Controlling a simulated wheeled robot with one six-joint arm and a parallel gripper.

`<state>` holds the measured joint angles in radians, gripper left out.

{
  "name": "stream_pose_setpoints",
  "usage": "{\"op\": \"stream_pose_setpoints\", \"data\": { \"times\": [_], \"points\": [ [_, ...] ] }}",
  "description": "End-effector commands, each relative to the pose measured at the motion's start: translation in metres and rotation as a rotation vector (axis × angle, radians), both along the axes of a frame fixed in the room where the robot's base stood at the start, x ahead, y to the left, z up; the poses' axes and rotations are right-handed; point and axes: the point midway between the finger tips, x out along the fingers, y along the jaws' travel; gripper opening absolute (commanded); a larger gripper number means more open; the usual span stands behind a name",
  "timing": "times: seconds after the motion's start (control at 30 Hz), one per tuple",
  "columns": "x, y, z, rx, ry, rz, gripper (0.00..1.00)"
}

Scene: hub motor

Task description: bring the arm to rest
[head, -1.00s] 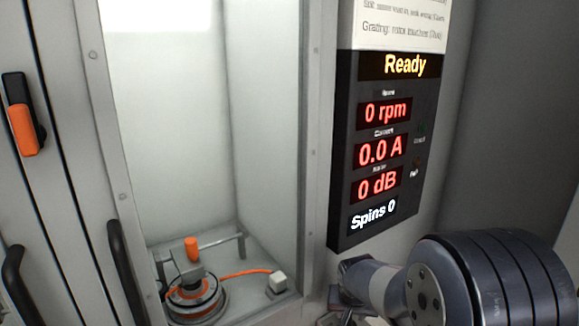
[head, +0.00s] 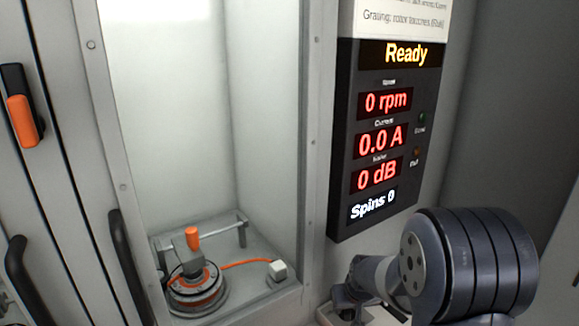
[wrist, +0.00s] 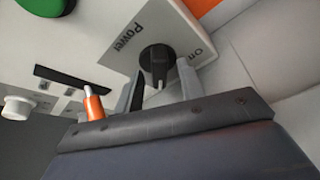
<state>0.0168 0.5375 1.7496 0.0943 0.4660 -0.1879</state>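My gripper (wrist: 161,72) shows in the wrist view with its two fingers spread apart, one on each side of a black rotary knob (wrist: 157,58). The knob sits on a pale panel marked "Power" and "Off". I cannot tell whether the fingers touch it. In the head view my gripper (head: 350,298) is low, right of the glazed chamber, partly hidden by my own wrist. The hub motor (head: 197,288) sits on the chamber floor with an orange-handled clamp (head: 192,240) over it and an orange cable to a small white block (head: 277,270).
A black display panel (head: 385,140) reads Ready, 0 rpm, 0.0 A, 0 dB, Spins 0. The chamber frame (head: 312,150) stands left of my arm. An orange latch handle (head: 21,108) is at far left.

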Motion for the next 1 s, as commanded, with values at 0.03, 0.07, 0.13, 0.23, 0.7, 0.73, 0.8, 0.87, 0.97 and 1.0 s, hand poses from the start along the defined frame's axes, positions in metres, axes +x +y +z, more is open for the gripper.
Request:
{"op": "stream_pose_setpoints", "data": {
  "times": [0.03,0.07,0.13,0.23,0.7,0.73,0.8,0.87,0.97,1.0],
  "points": [
    [0.0002,-0.0005,-0.0004,0.001,-0.001,0.016,0.37],
    [0.0002,-0.0006,-0.0004,0.000,-0.001,0.028,0.37],
    [0.0001,-0.0010,-0.0009,0.001,0.000,0.058,0.37],
    [0.0004,-0.0014,-0.0006,0.000,-0.001,0.099,0.37],
    [0.0007,-0.0023,-0.0007,0.001,0.000,0.322,0.37],
    [0.0009,-0.0024,-0.0005,0.000,-0.001,0.337,0.37],
    [0.0011,-0.0026,-0.0001,0.001,-0.001,0.365,0.37],
    [0.0010,-0.0027,-0.0001,0.001,0.000,0.387,0.37],
    [0.0010,-0.0029,0.0000,0.000,0.000,0.413,0.37],
    [0.0010,-0.0028,0.0000,0.000,-0.001,0.421,0.37]
  ]
}}
